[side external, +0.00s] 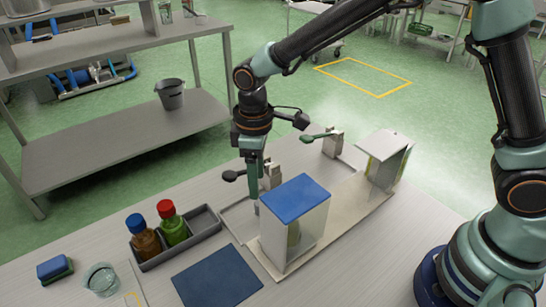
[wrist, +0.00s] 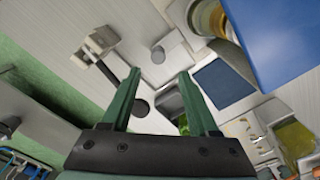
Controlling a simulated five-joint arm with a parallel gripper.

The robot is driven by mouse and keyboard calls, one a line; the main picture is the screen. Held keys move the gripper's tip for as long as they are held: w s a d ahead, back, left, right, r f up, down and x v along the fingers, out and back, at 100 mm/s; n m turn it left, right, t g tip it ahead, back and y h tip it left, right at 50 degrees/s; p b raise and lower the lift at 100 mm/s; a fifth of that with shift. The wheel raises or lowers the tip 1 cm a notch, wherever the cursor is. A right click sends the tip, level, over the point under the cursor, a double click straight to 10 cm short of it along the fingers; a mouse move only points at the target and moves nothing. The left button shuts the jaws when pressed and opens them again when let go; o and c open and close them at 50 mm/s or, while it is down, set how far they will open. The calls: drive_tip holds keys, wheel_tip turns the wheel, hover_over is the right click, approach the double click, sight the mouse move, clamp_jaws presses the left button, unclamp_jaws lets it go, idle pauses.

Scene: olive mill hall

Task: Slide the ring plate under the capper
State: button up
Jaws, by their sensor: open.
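My gripper (side external: 256,205) points down just left of a blue-topped housing (side external: 295,194). In the wrist view its green fingers (wrist: 160,78) are spread apart with nothing visibly held between them. A pale flat plate with a dark round spot (wrist: 158,54) lies beyond the fingertips; I cannot tell for sure whether it is the ring plate. The blue-topped housing has pale sides and a yellowish thing inside; a white-topped housing (side external: 385,146) stands farther right. Neither is clearly identifiable as the capper. A pale block with a dark-ended handle (side external: 270,176) is partly behind my gripper.
A grey tray (side external: 207,238) holds bottles with blue (side external: 134,222) and red (side external: 166,208) caps. A dark blue mat (side external: 217,278), a glass (side external: 101,279) and a blue-green sponge (side external: 54,268) lie at the front left. A second handled block (side external: 333,143) stands behind.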

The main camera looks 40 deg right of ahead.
wheel_tip(320, 180, up, 5)
drive_tip(key=shift+r, duration=0.15)
